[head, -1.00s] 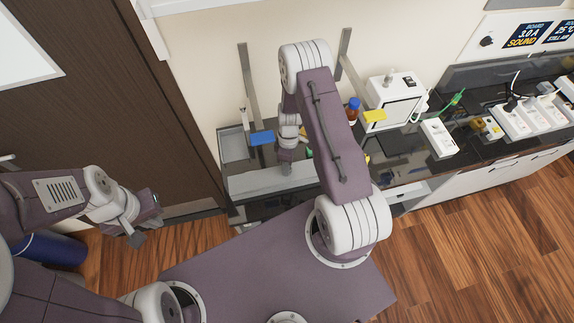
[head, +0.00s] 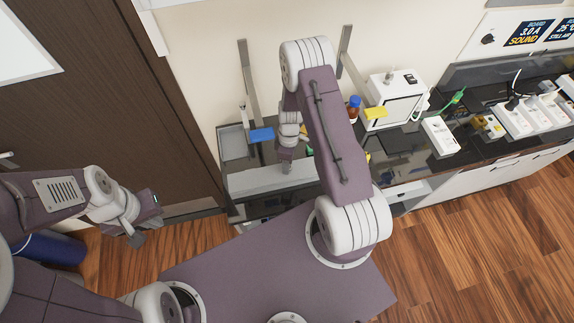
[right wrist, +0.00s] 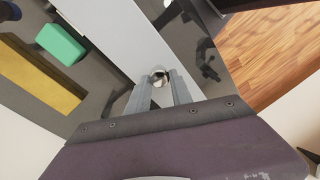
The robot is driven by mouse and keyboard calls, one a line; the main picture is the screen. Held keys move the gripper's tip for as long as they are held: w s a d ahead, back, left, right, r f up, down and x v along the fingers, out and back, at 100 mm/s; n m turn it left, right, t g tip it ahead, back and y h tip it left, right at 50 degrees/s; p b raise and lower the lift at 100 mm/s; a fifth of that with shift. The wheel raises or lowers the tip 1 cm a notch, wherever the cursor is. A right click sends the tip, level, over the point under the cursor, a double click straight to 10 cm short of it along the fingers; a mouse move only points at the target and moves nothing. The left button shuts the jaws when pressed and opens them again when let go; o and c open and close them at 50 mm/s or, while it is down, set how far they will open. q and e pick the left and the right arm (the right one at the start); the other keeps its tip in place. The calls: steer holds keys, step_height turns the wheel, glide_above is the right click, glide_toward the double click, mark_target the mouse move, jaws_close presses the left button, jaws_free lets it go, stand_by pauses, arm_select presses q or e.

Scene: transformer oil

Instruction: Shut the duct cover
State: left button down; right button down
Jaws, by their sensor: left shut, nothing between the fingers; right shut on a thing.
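The duct cover (head: 250,183) is a long pale grey strip along the front of the bench at the left, and it also shows as a pale band in the right wrist view (right wrist: 118,38). A small round metal knob (right wrist: 159,75) is on it. My right gripper (right wrist: 158,84) is shut on this knob; in the head view the same gripper (head: 286,166) points down at the strip, partly hidden by my arm. How far open the cover stands is hard to tell. My left gripper (head: 148,219) is shut and empty, over the floor by the door.
A green block (right wrist: 61,44) and a yellow tray (right wrist: 35,80) lie beside the strip in the right wrist view. A brown bottle (head: 353,108) and a white box (head: 392,100) stand farther right on the bench. A dark door (head: 100,110) is at the left.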

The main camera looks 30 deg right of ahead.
steer(key=shift+s+a, duration=0.1)
steer(key=shift+s, duration=0.25)
steer(key=shift+f, duration=0.4)
steer(key=shift+s+f+b, duration=0.25)
steer(key=shift+b, duration=0.5)
steer(key=shift+s+r, duration=0.1)
steer(key=shift+r, duration=0.05)
steer(key=c, duration=1.1)
jaws_free()
steer(key=shift+c, duration=0.2)
steer(key=shift+r, duration=0.15)
